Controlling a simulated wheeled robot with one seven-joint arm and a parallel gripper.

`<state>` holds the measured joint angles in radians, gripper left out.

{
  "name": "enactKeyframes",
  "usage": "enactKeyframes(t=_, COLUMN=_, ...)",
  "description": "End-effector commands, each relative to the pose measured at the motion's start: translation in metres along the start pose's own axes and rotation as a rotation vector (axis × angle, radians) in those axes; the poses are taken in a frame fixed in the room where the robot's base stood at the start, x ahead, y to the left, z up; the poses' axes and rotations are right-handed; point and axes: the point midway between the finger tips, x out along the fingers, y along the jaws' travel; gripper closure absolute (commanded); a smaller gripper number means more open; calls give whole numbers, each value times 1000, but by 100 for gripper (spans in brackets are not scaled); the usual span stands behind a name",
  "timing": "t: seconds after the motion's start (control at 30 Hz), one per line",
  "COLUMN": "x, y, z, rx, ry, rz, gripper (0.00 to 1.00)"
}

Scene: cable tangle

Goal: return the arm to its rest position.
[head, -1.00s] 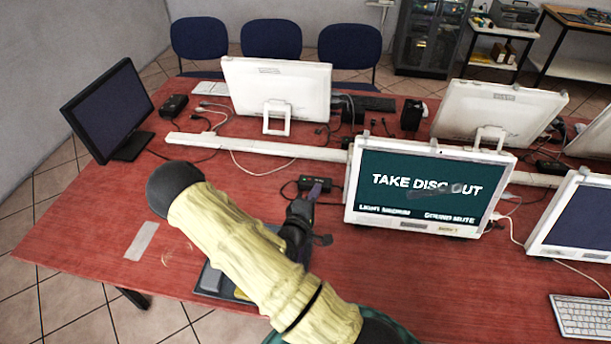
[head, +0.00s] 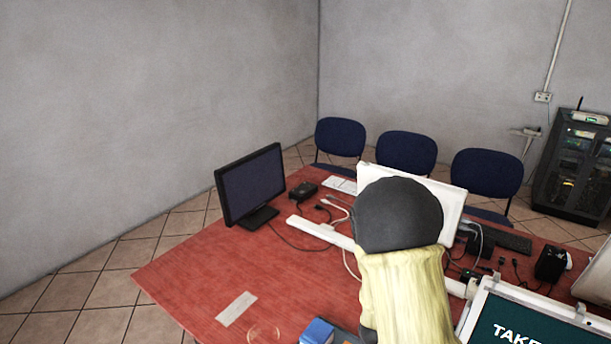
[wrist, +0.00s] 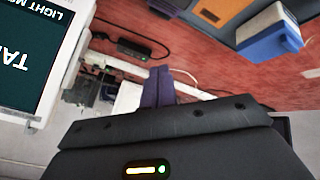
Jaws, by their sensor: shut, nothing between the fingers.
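My gripper shows in the wrist view (wrist: 158,88), its two purple fingers together and empty above the red table. The table's bare top also shows in the head view (head: 215,285). My arm, with a yellow sleeve and dark rounded joint, rises upright at the lower right of the head view. My gripper is out of that view. The screen with "TAKE" lettering (wrist: 25,60) is at the left of the wrist view and also at the head view's lower right corner (head: 510,320).
A blue box (wrist: 268,42) lies by a dark tray at the wrist view's upper right. A black cable box (wrist: 130,47) lies beyond the fingers. A black monitor (head: 250,185) stands at the table's far left. The table's left front is mostly bare.

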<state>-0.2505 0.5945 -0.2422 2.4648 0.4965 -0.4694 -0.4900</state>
Motion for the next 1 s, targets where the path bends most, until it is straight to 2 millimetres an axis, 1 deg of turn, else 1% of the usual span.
enactKeyframes(t=0.03, x=-14, y=-4, z=-2, rx=31, ry=-11, rz=-54, gripper=100)
enactKeyframes(t=0.17, x=-48, y=-14, z=-1, rx=83, ry=-60, rz=-179, gripper=100)
enactKeyframes(t=0.3, x=-87, y=-18, z=6, rx=109, ry=-122, rz=-277, gripper=100)
enactKeyframes(t=0.37, x=-105, y=-18, z=10, rx=114, ry=-148, rz=-306, gripper=100)
enactKeyframes(t=0.5, x=-143, y=-11, z=27, rx=113, ry=-218, rz=-339, gripper=100)
enactKeyframes(t=0.6, x=-162, y=-5, z=38, rx=108, ry=-257, rz=-337, gripper=100)
enactKeyframes(t=0.73, x=-173, y=-2, z=46, rx=103, ry=-287, rz=-329, gripper=100)
enactKeyframes(t=1.0, x=-174, y=-2, z=47, rx=102, ry=-291, rz=-329, gripper=100)
